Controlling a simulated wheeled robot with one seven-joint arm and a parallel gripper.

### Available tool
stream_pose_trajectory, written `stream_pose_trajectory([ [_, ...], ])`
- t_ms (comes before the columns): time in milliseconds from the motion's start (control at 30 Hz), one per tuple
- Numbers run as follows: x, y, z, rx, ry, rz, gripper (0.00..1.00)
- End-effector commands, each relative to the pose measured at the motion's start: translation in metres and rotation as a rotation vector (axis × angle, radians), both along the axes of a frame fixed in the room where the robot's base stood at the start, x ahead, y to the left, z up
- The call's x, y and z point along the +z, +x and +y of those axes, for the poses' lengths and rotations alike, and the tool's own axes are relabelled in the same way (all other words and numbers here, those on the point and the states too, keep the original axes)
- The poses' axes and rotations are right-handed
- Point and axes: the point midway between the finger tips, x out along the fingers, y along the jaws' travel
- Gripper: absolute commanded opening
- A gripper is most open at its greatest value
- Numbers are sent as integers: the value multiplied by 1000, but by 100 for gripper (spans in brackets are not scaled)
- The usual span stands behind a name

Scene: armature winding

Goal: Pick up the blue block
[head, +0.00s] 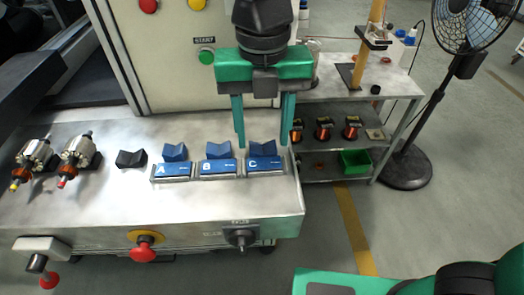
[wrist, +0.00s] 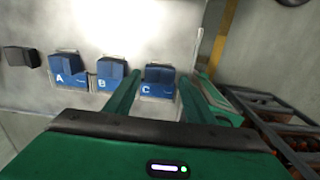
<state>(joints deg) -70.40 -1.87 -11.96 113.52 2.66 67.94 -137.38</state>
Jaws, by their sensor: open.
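Three blue blocks with V-shaped tops sit in a row on the steel bench, each on a pale base: block A (head: 173,168), block B (head: 218,166) and block C (head: 265,164). In the wrist view they show as A (wrist: 68,72), B (wrist: 111,75) and C (wrist: 159,78). My gripper (head: 262,143) is open and empty, fingers pointing down. Its fingers are at block C, one to each side in both views. I cannot tell how far above the bench the tips are.
A black V-block (head: 131,158) and two wound armatures (head: 76,154) lie on the bench to the left. A machine panel with a green START button (head: 206,57) stands behind. A shelf cart (head: 345,93) and a fan (head: 462,40) stand at the right.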

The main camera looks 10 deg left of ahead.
Motion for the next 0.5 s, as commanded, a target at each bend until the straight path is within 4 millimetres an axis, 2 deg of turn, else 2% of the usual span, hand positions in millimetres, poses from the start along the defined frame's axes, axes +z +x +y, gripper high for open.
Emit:
stream_pose_trajectory([
  [100, -15, -1, 0, 2, -1, 1, 49],
  [200, -21, 0, 0, 0, 0, 0, 49],
  [433, -22, 0, 0, 1, 1, -1, 49],
  [467, -22, 0, 0, 1, 1, -1, 47],
  [500, -22, 0, 0, 1, 1, -1, 37],
])
